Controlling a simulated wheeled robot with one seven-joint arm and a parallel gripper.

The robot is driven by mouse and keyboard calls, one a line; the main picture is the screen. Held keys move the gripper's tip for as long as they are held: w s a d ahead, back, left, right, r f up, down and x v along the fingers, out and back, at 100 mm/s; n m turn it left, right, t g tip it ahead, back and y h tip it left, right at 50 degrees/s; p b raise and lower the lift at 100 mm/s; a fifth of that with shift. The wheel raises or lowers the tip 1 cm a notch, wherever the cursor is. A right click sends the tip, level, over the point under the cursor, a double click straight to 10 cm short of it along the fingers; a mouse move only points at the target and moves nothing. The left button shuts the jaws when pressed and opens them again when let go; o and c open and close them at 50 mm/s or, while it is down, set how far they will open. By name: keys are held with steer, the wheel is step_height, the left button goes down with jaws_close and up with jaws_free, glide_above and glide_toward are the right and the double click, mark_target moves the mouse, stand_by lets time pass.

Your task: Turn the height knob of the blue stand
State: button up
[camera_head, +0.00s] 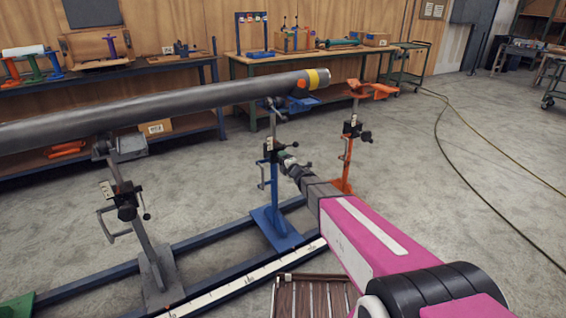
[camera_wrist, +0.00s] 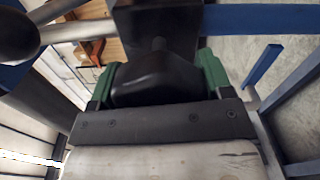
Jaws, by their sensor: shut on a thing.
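The blue stand (camera_head: 279,222) stands on the floor rails in the head view, with its head under the pipe (camera_head: 190,98) near the pipe's banded end. My gripper (camera_head: 286,158) is at the right side of the blue stand's post, around the height of its clamp block. In the wrist view my gripper's green fingers (camera_wrist: 158,80) sit on both sides of a black knob (camera_wrist: 150,92) and are shut on it. The blue post (camera_wrist: 265,18) runs across the top of that view. In the head view the knob is mostly hidden by my gripper.
A grey stand (camera_head: 158,262) holds the pipe at the left. An orange stand (camera_head: 345,165) is close behind my gripper, to the right. Blue rails (camera_head: 215,235) run along the floor. Workbenches (camera_head: 285,57) line the wall. Cables (camera_head: 470,190) cross the open floor at the right.

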steer(key=shift+n, duration=0.5)
steer(key=shift+f, duration=0.1)
steer(key=o, duration=0.9)
steer(key=shift+s, duration=0.1)
steer(key=v, duration=1)
steer(key=shift+s+d, duration=0.25)
